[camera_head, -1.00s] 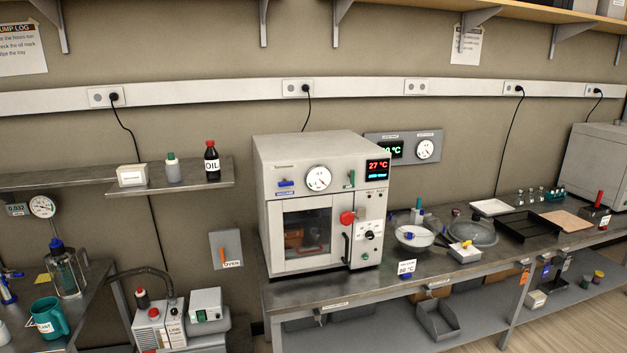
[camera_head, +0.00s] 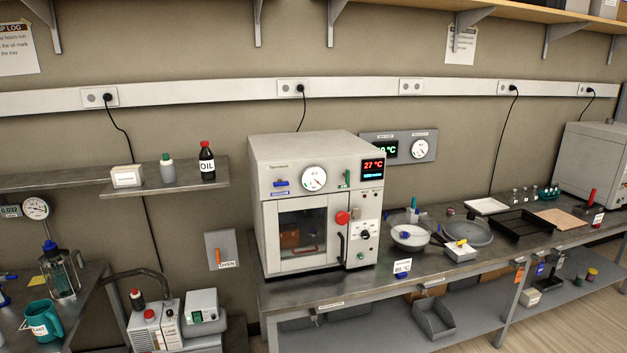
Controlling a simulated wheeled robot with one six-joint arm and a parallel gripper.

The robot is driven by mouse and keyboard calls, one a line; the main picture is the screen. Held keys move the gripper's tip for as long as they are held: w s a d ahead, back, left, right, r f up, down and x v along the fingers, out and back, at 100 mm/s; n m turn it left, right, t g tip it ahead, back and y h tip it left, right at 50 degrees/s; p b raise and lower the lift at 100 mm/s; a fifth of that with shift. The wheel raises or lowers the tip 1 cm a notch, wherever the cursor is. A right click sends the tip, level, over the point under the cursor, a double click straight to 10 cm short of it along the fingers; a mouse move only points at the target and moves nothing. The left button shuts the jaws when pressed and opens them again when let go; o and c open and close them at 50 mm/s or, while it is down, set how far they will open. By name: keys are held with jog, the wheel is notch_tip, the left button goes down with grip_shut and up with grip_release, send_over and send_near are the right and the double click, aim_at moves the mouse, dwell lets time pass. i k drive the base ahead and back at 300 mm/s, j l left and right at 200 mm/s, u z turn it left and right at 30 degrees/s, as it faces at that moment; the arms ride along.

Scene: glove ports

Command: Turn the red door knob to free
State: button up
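The red door knob (camera_head: 342,218) is a round knob at the upper right of the oven's glass door. The white vacuum oven (camera_head: 312,205) stands on the metal bench, and its door (camera_head: 303,236) looks shut. A dark vertical handle (camera_head: 341,248) sits just below the knob. Through the door window, a brownish orange object shows dimly inside. The knob's marking, if any, is too small to read. My gripper is not in this view.
The metal bench (camera_head: 330,291) has some free room in front of the oven. To the right stand a white bowl (camera_head: 410,237), a glass dome (camera_head: 465,232) and a black tray (camera_head: 524,224). A shelf with bottles (camera_head: 165,188) and a pump (camera_head: 155,325) are at left.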

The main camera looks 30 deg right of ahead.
aim_at(342, 217)
jog(key=i+l+z, duration=0.25)
jog(key=i, duration=0.2)
jog(key=i+l+z, duration=0.2)
jog(key=i, duration=0.2)
jog(key=j, duration=0.1)
